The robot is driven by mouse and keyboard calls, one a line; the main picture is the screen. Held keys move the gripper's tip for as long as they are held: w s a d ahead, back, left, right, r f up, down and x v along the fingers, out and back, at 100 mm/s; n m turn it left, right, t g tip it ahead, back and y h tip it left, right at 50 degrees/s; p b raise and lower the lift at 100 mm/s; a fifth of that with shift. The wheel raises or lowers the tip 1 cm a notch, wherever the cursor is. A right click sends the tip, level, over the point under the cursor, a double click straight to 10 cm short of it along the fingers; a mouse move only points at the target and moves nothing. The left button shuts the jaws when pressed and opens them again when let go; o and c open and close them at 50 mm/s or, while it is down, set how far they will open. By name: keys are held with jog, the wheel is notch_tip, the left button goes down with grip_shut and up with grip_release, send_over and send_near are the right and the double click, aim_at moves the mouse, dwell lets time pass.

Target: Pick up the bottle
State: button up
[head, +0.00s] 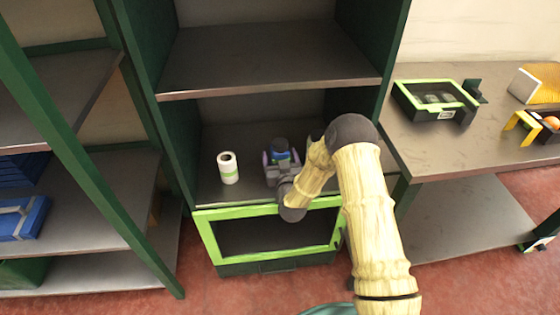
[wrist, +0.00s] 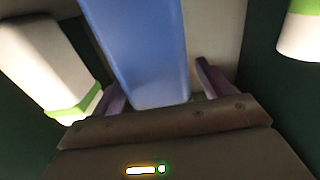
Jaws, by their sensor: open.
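A blue bottle with a dark top (head: 280,145) stands on the middle shelf. In the wrist view, its blue body (wrist: 140,50) fills the space between my two purple fingers. My gripper (head: 281,158) is open and reaches into the shelf with one finger on each side of the bottle. In the wrist view, my gripper (wrist: 160,82) shows a gap between the right finger and the bottle; the left finger is close to its side. I cannot tell if it touches. My arm hides part of the shelf to the right.
A white and green container (head: 228,168) stands left of my gripper on the same shelf. White and green containers show on both sides in the wrist view, left (wrist: 45,65) and right (wrist: 300,30). A green-framed bin (head: 205,240) sits below. The upper shelf (head: 270,55) is empty.

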aim_at(280, 142)
jog(key=c, duration=1.3)
jog(key=shift+o, duration=0.2)
jog(key=shift+r, duration=0.15)
notch_tip(280, 142, up, 10)
jog(key=shift+f+p, duration=0.1)
jog(key=shift+p, duration=0.55)
